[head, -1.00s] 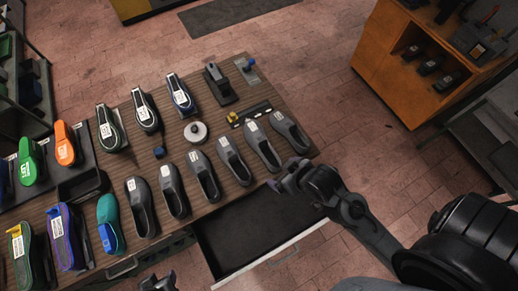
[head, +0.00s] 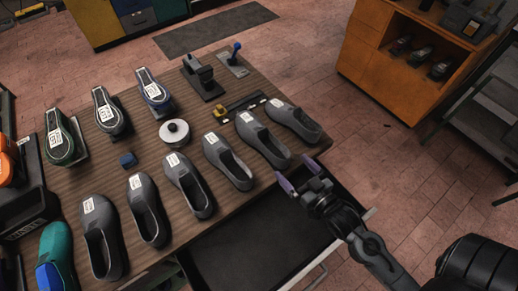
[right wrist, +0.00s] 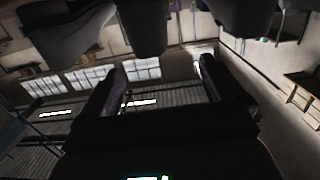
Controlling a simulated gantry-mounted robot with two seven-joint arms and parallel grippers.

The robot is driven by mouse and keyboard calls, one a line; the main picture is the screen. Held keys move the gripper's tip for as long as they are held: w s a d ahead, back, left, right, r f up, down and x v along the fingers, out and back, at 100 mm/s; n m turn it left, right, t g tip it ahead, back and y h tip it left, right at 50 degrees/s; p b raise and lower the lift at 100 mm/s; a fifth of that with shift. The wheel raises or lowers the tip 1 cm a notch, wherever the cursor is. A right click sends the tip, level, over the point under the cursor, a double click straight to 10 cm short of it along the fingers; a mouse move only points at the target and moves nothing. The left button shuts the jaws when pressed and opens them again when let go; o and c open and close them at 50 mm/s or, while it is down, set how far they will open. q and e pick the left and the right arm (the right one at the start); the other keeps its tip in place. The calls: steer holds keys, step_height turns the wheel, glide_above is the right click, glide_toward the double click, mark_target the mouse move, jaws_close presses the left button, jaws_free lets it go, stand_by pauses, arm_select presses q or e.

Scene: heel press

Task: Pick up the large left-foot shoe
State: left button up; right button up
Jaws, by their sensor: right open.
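Several grey shoes with white labels stand in a row along the front of the wooden table; the labels are too small to read, so I cannot tell which is the large left-foot one. The row runs from the leftmost shoe (head: 104,238) to the rightmost shoe (head: 292,120). My right gripper (head: 299,174) is open and empty, just off the table's front right edge, nearest the two rightmost shoes. In the right wrist view its two fingers (right wrist: 160,75) stand apart with nothing between them. Dark shapes at the top of that view are probably shoes. My left gripper is not in view.
An open drawer (head: 250,245) juts out below the right gripper. A teal shoe (head: 56,250) is at lower left.

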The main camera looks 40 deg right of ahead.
mark_target(287, 163)
steer(key=f, duration=0.1)
steer(key=f+b, duration=0.2)
steer(key=shift+s+d+f+t, duration=0.2)
steer(key=shift+s+d+t, duration=0.05)
steer(key=shift+d+t, duration=0.15)
steer(key=shift+d+f, duration=0.1)
steer(key=shift+f, duration=0.1)
steer(key=shift+w+b, duration=0.2)
steer(key=shift+b, duration=0.15)
steer(key=w, duration=0.4)
steer(key=shift+w+d, duration=0.1)
steer(key=shift+d, duration=0.05)
steer(key=shift+w+d+r, duration=0.1)
steer(key=shift+w, duration=2.9)
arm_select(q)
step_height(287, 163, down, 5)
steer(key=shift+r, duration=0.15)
arm_select(e)
steer(key=shift+c, duration=0.3)
steer(key=c, duration=1.2)
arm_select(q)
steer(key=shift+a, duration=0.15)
arm_select(e)
steer(key=shift+r, duration=0.1)
steer(key=shift+c, duration=0.9)
